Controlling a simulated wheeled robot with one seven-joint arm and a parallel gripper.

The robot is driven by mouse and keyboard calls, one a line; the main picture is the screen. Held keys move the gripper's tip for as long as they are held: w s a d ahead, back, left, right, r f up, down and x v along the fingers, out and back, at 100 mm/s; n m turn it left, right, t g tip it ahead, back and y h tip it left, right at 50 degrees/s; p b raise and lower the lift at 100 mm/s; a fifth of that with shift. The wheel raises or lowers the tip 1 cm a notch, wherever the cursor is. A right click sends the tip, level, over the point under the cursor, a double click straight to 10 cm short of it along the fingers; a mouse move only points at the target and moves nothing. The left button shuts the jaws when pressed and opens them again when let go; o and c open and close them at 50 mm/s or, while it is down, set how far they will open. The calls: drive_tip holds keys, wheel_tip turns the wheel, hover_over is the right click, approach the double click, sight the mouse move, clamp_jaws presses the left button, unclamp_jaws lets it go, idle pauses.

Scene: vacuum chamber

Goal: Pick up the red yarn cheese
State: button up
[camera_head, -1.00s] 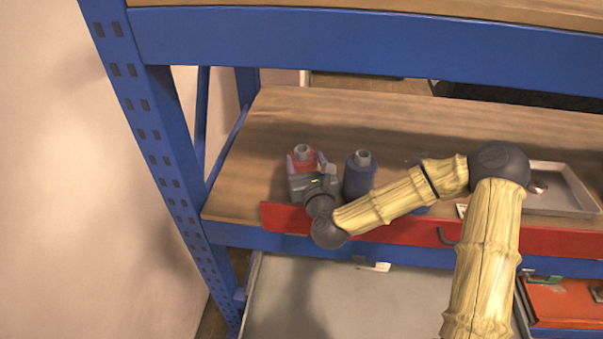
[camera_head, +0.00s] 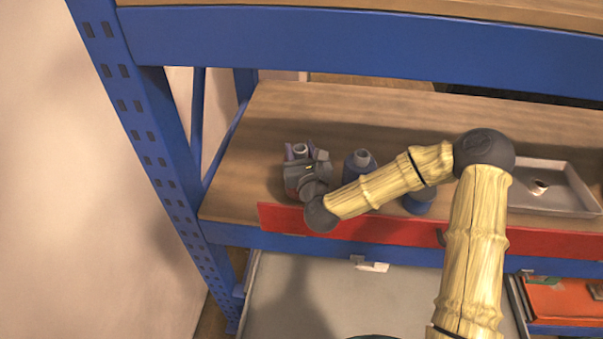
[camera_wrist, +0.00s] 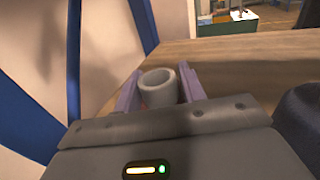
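The red yarn cheese (camera_head: 291,184) stands upright on the wooden shelf, mostly hidden behind my gripper. Its grey core top (camera_head: 300,149) shows above the gripper. In the wrist view the grey core (camera_wrist: 158,88) stands between the two purple fingers, with only a trace of red below it. My gripper (camera_head: 301,151) has one finger on each side of the core, close to it. I cannot tell whether the fingers press on the cheese or stand a little apart from it.
A blue yarn cheese (camera_head: 359,172) stands close to the right of my gripper. Another blue item (camera_head: 418,203) shows under my arm. A grey tray (camera_head: 548,207) lies farther right. A red strip (camera_head: 400,229) lines the shelf's front edge, and a blue upright (camera_head: 135,120) stands left.

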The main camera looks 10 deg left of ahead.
drive_tip(key=c, duration=0.4)
drive_tip(key=shift+s+a, duration=0.15)
drive_tip(key=shift+s, duration=0.05)
clamp_jaws()
drive_tip(key=shift+w+r, duration=0.1)
drive_tip(key=shift+r, duration=0.55)
wheel_tip(320, 180, up, 11)
drive_tip(key=b, duration=0.2)
drive_tip(key=b+v, duration=0.8)
drive_tip(key=v, duration=1)
drive_tip(key=shift+f, duration=0.1)
